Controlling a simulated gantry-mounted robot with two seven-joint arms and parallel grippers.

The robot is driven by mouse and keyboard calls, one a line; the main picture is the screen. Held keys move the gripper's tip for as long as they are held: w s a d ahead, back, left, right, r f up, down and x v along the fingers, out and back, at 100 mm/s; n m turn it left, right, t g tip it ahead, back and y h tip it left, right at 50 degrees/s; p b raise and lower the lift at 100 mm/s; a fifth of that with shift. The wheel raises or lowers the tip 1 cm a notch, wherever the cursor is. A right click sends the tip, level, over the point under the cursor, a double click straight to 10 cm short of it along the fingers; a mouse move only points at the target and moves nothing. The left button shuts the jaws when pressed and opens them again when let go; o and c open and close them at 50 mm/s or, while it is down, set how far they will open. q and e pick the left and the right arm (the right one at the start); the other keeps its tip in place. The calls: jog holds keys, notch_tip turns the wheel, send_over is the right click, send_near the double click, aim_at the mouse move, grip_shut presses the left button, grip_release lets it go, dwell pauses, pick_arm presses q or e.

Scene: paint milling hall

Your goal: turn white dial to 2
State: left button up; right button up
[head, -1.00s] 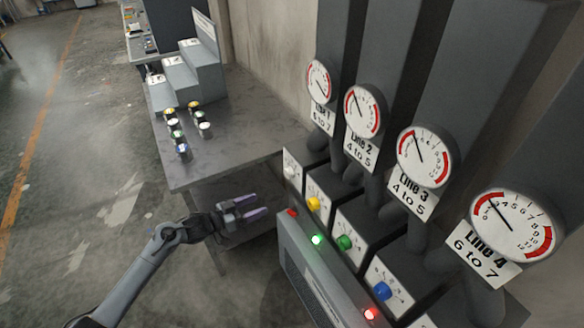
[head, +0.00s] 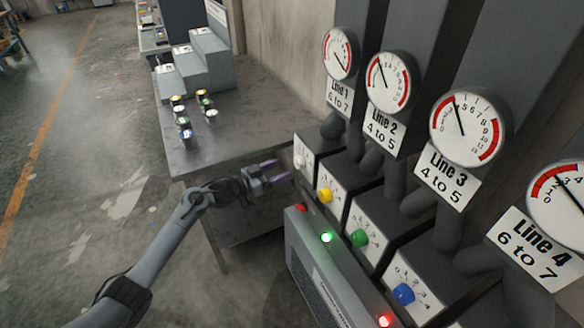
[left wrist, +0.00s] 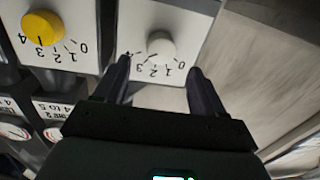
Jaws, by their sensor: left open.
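The white dial (head: 299,160) is a round knob on the front of the Line 1 box, at the far end of the row. In the left wrist view the white dial (left wrist: 160,44) shows at top centre, upside down, with numbers from 0 printed around it. I cannot tell which number it points to. My left gripper (head: 284,171) is open and empty, just left of the dial in the head view. In the wrist view its fingertips (left wrist: 160,66) frame the dial from below, apart from it. My right gripper is not in view.
A yellow dial (head: 325,195) is beside the white one; green (head: 359,238) and blue (head: 403,294) dials follow. A low grey panel (head: 318,272) with lights stands in front. A grey table (head: 242,120) holds several small jars. Gauges hang above the dials.

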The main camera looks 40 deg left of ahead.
aim_at(296, 163)
pick_arm(q)
jog(key=shift+b+x, duration=0.5)
jog(key=shift+x, duration=2.15)
jog(key=c, duration=1.1)
jog(key=shift+o, duration=0.2)
jog(key=shift+r+n+p, duration=0.3)
jog(key=shift+n+p, duration=0.3)
jog(key=shift+p, duration=0.6)
jog(key=n+p, duration=0.3)
jog(key=shift+g+p, duration=0.3)
jog(key=shift+p, duration=0.1)
jog(key=n+p, duration=0.2)
jog(key=n, duration=0.1)
jog(key=shift+a+n, duration=0.1)
jog(key=shift+n, duration=0.3)
jog(key=shift+f+n+p, duration=0.15)
jog(key=shift+n+p, duration=0.45)
jog(key=shift+n, duration=1)
jog(key=shift+f, duration=0.1)
